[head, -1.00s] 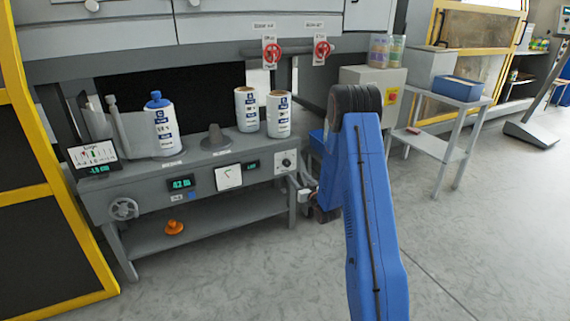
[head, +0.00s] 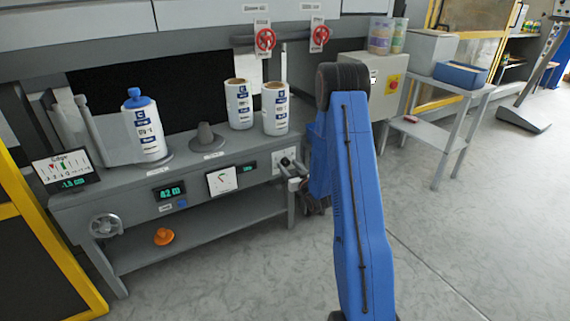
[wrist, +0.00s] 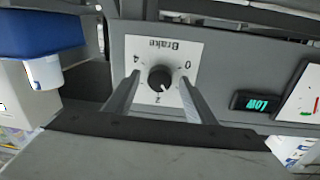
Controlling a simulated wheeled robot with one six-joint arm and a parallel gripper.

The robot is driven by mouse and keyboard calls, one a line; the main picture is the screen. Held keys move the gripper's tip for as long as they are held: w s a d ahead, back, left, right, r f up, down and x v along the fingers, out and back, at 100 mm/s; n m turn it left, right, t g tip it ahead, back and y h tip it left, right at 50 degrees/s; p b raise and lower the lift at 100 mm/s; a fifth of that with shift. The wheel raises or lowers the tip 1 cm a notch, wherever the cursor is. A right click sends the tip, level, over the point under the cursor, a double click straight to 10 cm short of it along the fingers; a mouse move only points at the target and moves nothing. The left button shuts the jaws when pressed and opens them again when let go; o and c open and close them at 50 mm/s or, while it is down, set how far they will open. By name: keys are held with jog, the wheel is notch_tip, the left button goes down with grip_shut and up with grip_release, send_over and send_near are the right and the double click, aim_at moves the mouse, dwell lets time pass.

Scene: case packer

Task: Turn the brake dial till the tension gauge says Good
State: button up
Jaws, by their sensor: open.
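The brake dial (wrist: 160,78) is a small black knob on a white plate (wrist: 205,50) marked Brake, upside down in the wrist view. Its pale pointer mark faces the 2 side. My gripper (wrist: 159,79) is open, with one finger on each side of the knob; contact is not visible. In the head view my gripper (head: 289,165) is at the plate (head: 279,156) on the bench front and hides much of the dial. The tension display (wrist: 262,103) reads LOW in green; it also shows in the head view (head: 247,168). Beside it is a white needle gauge (head: 221,181).
White rolls (head: 275,108) and a blue-topped roll (head: 144,125) stand on the bench. A handwheel (head: 105,225) is at its left front and an orange knob (head: 163,237) on the lower shelf. A blue bin (wrist: 40,35) is beside the panel in the wrist view.

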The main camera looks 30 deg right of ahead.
jog(key=shift+w, duration=0.15)
jog(key=c, duration=1)
jog(key=shift+m, duration=2.5)
jog(key=shift+c, duration=0.2)
jog(key=o, duration=1)
jog(key=shift+o, duration=0.2)
